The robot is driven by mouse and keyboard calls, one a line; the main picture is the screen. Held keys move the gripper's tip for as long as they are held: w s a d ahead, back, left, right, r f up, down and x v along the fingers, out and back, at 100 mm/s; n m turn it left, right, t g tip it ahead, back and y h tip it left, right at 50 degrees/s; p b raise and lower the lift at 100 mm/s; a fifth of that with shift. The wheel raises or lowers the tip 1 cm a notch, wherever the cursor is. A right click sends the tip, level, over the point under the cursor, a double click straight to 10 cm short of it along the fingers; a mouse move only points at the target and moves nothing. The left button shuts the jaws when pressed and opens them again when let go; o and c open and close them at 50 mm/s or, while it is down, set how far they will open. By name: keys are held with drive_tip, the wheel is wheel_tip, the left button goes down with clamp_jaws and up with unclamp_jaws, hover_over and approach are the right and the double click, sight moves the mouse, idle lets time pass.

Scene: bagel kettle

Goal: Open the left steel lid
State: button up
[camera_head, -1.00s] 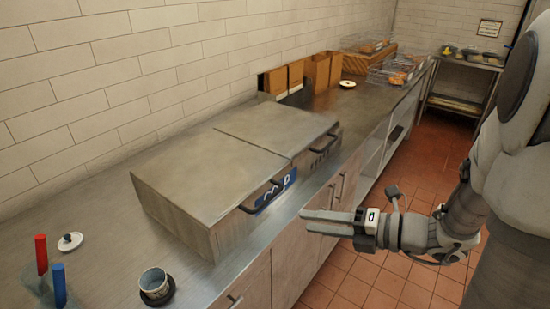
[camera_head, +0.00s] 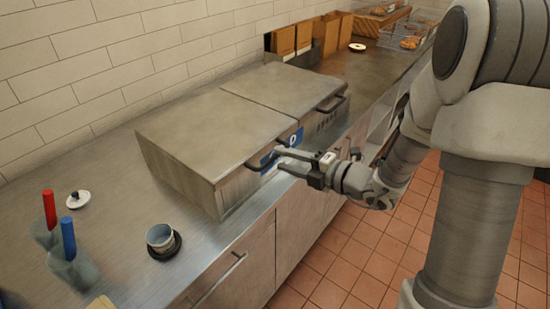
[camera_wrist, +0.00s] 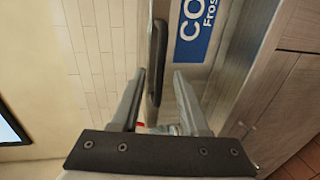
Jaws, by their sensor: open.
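The left steel lid (camera_head: 200,135) lies flat and closed on a steel box on the counter. In the wrist view the handle (camera_wrist: 157,50) lines up with the gap between the two fingers of my gripper (camera_wrist: 160,78). I cannot tell whether the handle is within the fingers' reach, and neither finger is clearly touching it.
The right steel lid (camera_head: 285,85) is closed beside it, with its own handle (camera_head: 332,102). Cardboard boxes (camera_head: 305,36) stand behind.

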sight(277, 157)
drive_tip(key=shift+x, duration=1.8)
clamp_jaws()
